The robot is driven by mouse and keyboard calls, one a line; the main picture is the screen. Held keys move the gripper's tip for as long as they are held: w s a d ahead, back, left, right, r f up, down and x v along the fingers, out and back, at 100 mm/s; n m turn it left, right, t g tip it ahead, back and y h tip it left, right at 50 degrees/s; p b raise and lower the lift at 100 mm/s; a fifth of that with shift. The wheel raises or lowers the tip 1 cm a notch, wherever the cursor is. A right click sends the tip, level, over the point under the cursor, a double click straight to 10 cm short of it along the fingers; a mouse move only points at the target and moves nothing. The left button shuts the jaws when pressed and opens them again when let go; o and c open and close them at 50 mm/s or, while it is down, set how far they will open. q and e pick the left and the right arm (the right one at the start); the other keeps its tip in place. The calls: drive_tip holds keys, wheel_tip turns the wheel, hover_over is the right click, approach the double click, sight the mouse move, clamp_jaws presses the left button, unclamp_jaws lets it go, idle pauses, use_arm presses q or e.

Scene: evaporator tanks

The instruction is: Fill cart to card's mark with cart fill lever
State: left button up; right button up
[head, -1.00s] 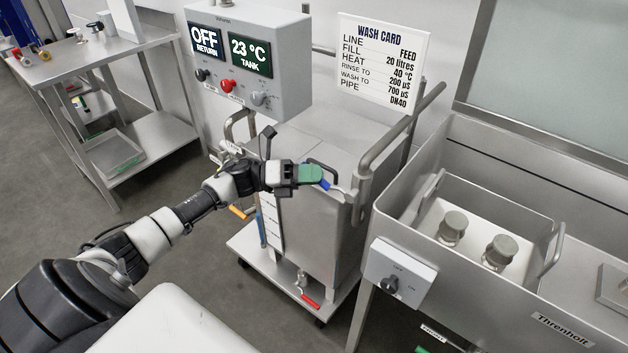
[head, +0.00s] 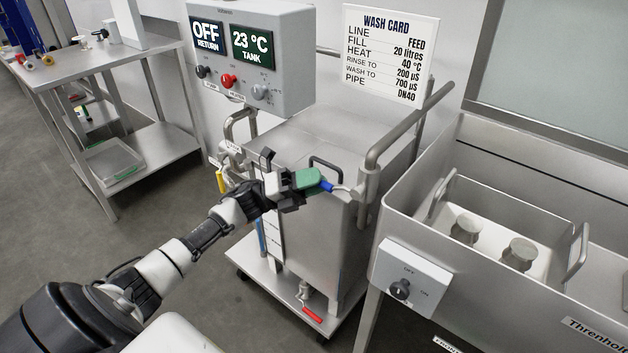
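The steel cart tank (head: 325,225) stands in the middle of the head view. A lever with a blue handle (head: 327,187) is at its upper right corner. My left gripper (head: 308,180), with green finger parts, is at this lever and appears shut on the blue handle; only its end shows. A yellow handle (head: 221,182) hangs left of my arm. On the cart's front is a white scale strip (head: 275,237) with a blue column (head: 262,238) beside it; the level is too small to read. The wash card (head: 390,57) reads FILL 20 litres. My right gripper is out of view.
A control box (head: 250,58) reads OFF RETURN and 23 °C TANK. A red-handled valve (head: 312,314) is low on the cart. A steel sink (head: 470,150) with a switch box (head: 408,281) is close on the right. A steel table (head: 105,65) stands left, with open floor before it.

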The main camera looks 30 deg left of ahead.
use_arm(q)
drive_tip(key=shift+o, duration=1)
drive_tip(key=shift+s+a+f, duration=0.1)
drive_tip(key=shift+a, duration=0.05)
drive_tip(key=b+v, duration=0.2)
drive_tip(key=v, duration=0.8)
drive_tip(key=shift+a, duration=0.25)
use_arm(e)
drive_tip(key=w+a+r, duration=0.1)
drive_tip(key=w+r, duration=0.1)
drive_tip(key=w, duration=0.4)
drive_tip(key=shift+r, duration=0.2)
use_arm(q)
drive_tip(key=shift+s, duration=0.1)
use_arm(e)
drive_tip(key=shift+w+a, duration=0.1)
